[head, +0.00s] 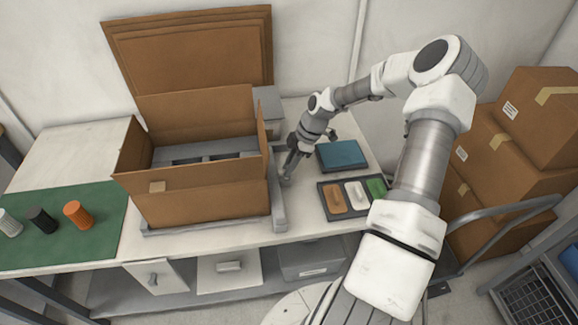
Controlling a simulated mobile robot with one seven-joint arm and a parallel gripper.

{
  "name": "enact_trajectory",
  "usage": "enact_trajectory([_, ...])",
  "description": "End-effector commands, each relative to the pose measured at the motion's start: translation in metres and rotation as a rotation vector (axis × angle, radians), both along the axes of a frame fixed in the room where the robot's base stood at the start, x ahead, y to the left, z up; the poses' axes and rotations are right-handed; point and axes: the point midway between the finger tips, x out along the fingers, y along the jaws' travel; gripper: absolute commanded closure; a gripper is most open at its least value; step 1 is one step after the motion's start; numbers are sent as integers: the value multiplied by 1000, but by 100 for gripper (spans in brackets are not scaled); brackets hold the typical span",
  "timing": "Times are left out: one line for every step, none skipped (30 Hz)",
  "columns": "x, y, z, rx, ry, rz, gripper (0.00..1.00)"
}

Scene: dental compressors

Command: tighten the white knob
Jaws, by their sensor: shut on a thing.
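My gripper (287,176) points down just right of the open cardboard box (205,208), at the right edge of the grey base (279,212) under it. Its fingers are shut on a small pale grey part there. The fingers mostly hide this part, so I cannot tell for sure whether it is the white knob. A whitish ribbed cylinder (9,222) stands on the green mat (75,250) at the far left, cut by the picture's edge. A black one (41,220) and an orange one (77,214) stand beside it, far from my gripper.
A teal box (342,155) and a dark tray (336,216) with orange, white and green pieces lie right of my gripper. The cardboard box's raised flaps and wall stand close on its left. Stacked cartons (500,160) and a cart rail (510,222) are at the right.

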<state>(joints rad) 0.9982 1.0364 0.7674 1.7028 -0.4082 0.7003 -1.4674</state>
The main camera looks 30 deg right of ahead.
Motion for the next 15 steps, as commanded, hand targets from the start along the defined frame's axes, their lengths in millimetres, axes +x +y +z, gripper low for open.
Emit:
enact_trajectory([0,0,0,0,-1,0,100])
enact_trajectory([0,0,0,0,-1,-1,100])
enact_trajectory([0,0,0,0,-1,-3,100])
enact_trajectory([0,0,0,0,-1,-5,100])
enact_trajectory([0,0,0,0,-1,-8,100])
enact_trajectory([0,0,0,0,-1,-15,100])
enact_trajectory([0,0,0,-1,-2,-21,100])
enact_trajectory([0,0,0,-1,-2,-29,100])
enact_trajectory([0,0,0,0,-1,-43,100])
enact_trajectory([0,0,0,0,-1,-55,100])
enact_trajectory([0,0,0,-1,-1,-67,100])
enact_trajectory([0,0,0,-2,-2,-89,100])
enact_trajectory([-1,1,0,-1,0,-105,100])
enact_trajectory([-1,1,0,-1,-1,-124,100])
enact_trajectory([-1,1,0,-1,-1,-153,100])
